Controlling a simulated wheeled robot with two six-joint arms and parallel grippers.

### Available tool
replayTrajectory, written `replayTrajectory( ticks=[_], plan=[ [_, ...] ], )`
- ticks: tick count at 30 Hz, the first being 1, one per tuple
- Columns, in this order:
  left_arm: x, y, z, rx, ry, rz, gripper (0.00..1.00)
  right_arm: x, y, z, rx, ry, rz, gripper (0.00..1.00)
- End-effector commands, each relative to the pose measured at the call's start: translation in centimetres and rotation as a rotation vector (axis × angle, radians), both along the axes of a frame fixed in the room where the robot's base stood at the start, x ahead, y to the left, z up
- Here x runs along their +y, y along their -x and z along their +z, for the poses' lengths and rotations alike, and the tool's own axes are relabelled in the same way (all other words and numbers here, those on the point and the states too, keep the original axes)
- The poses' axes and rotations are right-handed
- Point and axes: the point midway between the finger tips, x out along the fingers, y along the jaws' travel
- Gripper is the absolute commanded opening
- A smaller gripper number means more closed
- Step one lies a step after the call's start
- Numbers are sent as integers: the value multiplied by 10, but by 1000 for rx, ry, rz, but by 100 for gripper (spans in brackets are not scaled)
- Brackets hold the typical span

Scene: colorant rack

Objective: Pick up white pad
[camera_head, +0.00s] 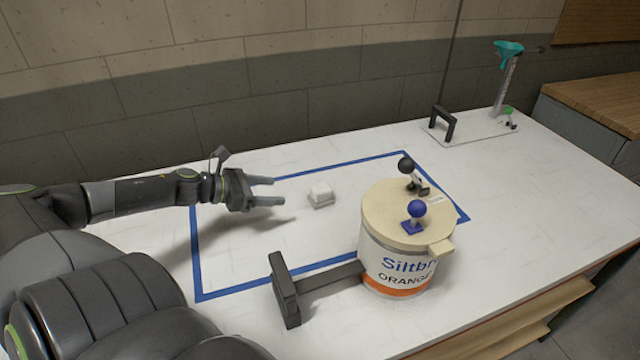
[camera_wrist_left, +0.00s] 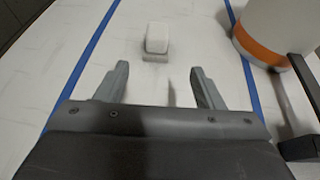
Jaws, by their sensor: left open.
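The white pad (camera_head: 320,190) is a small white block on a thin grey base. It sits on the white table inside the blue taped rectangle. My left gripper (camera_head: 276,191) is open and empty, to the left of the pad, with its fingers pointing at it. In the left wrist view the pad (camera_wrist_left: 157,38) is ahead of the fingertips of the left gripper (camera_wrist_left: 158,80), roughly centred between them and apart from them. My right gripper is not in view.
A cream-lidded can (camera_head: 396,262) with an orange band stands right of the pad, with a blue-knobbed and a black-knobbed part on its lid. A dark handle (camera_head: 285,289) extends from its left side. A plate with a black handle (camera_head: 443,123) lies at the back right.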

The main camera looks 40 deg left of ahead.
Motion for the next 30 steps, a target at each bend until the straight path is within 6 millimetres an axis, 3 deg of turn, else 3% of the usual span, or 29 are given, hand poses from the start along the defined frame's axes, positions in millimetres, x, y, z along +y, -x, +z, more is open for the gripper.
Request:
replayTrajectory(
  ticks=[8, 17, 30],
  plan=[
    [-9, -20, -15, -5, -1, -3, 62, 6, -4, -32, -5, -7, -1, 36],
    [-18, -43, -23, -6, -1, -1, 62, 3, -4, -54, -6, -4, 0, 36],
    [-29, -72, -32, -6, 4, 0, 62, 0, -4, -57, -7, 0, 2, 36]
  ],
)
